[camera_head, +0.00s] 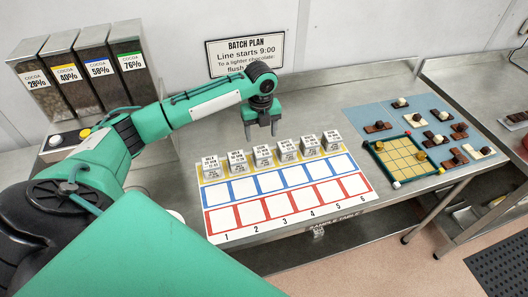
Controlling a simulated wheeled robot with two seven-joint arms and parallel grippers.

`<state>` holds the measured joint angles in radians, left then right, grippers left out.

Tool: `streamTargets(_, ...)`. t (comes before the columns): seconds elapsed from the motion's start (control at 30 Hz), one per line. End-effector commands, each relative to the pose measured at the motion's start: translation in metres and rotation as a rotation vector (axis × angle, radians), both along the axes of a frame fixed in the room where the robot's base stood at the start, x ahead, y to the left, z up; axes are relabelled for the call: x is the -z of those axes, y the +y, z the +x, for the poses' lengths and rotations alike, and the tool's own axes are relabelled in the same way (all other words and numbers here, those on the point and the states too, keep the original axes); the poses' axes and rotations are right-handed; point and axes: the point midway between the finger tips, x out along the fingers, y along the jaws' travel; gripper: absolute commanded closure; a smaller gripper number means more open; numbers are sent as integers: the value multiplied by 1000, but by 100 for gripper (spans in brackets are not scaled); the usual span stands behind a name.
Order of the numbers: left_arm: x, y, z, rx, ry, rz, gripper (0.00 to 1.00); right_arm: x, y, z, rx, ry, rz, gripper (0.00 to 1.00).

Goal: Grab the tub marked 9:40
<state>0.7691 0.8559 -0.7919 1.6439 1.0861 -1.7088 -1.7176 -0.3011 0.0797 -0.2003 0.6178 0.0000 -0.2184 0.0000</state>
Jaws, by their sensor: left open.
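Several small grey-white tubs with printed labels stand in a row along the back yellow strip of a numbered card (290,211). The leftmost tub (210,167) is above column 1 and the rightmost tub (331,141) is above column 6. The print on them is too small to read, so I cannot tell which one is marked 9:40. My left gripper (262,131) is open and empty, fingers pointing down, behind the third tub from the left (263,156) and apart from it. My right gripper is out of view.
The card's blue and red squares are empty. At right a blue mat (385,113) holds chocolates and a green-framed yellow grid (402,156). Cocoa dispensers (75,75) stand at the back left. A batch plan sign (246,52) hangs on the wall. Bare steel table lies behind the tubs.

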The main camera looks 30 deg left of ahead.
Motion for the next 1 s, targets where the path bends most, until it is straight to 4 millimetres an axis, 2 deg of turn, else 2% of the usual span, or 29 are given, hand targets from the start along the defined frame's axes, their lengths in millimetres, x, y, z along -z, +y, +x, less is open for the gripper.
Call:
streamTargets(0.03, 9, 0, -1, -1, 5, 0, 36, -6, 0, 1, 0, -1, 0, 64)
streamTargets(0.2, 37, -1, 0, 0, 1, 0, 36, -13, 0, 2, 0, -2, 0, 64)
streamTargets(0.47, 54, -1, 0, -1, 1, 0, 36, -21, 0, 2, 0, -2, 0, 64)
streamTargets(0.63, 74, -1, 0, -1, 2, -1, 36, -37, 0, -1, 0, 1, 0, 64)
streamTargets(0.8, 96, -1, 0, 0, 0, 0, 36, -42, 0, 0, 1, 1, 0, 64)
streamTargets(1.0, 101, -1, 0, 1, -2, 1, 36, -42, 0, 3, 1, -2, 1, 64)
